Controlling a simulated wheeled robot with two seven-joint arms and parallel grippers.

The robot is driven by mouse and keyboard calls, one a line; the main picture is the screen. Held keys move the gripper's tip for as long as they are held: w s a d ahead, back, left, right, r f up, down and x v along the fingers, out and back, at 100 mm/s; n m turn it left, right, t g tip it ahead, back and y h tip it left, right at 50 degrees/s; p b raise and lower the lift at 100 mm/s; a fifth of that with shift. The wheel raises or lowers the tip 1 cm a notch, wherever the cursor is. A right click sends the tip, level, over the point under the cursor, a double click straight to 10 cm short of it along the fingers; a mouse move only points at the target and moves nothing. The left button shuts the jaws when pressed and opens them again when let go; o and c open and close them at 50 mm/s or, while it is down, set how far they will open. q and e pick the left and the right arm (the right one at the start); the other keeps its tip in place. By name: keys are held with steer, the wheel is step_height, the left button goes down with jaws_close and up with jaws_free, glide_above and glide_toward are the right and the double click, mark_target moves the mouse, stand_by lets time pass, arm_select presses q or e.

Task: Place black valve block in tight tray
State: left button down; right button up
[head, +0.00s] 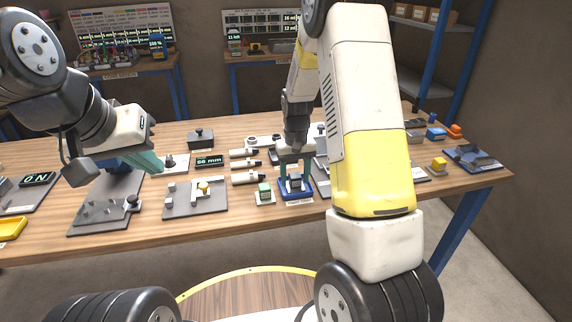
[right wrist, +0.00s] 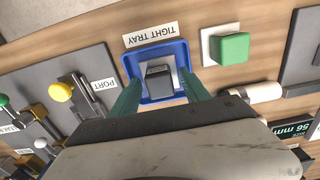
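The blue tight tray (head: 297,196) lies near the front edge of the table. In the right wrist view its blue rim (right wrist: 132,67) shows beside a "TIGHT TRAY" label. The black valve block (right wrist: 159,78), dark with a grey top, sits within the tray's rim; it also shows in the head view (head: 295,183). Whether it rests fully on the tray floor is hard to tell. My right gripper (right wrist: 160,88) is over the tray with its teal fingers spread either side of the block, with visible gaps. My left gripper (head: 150,162) hangs empty over the left of the table; its finger gap is unclear.
A green block on a white plate (right wrist: 229,48) stands close beside the tray. A port fixture with a yellow knob (right wrist: 61,91) is on the other side. White cylinders (head: 246,178) lie behind. Grey fixture plates (head: 195,208) fill the table's left side.

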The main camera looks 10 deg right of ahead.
mark_target(295, 175)
step_height(295, 175, up, 12)
steer(key=r, duration=0.1)
steer(key=s+r+t+y, duration=0.2)
steer(key=s+r+t, duration=0.1)
steer(key=s+r, duration=0.7)
steer(key=s+a+r+t, duration=0.2)
steer(key=s+r+t, duration=0.1)
steer(key=s, duration=1.1)
steer(key=shift+s, duration=0.15)
steer(key=shift+a, duration=0.1)
steer(key=shift+c, duration=0.2)
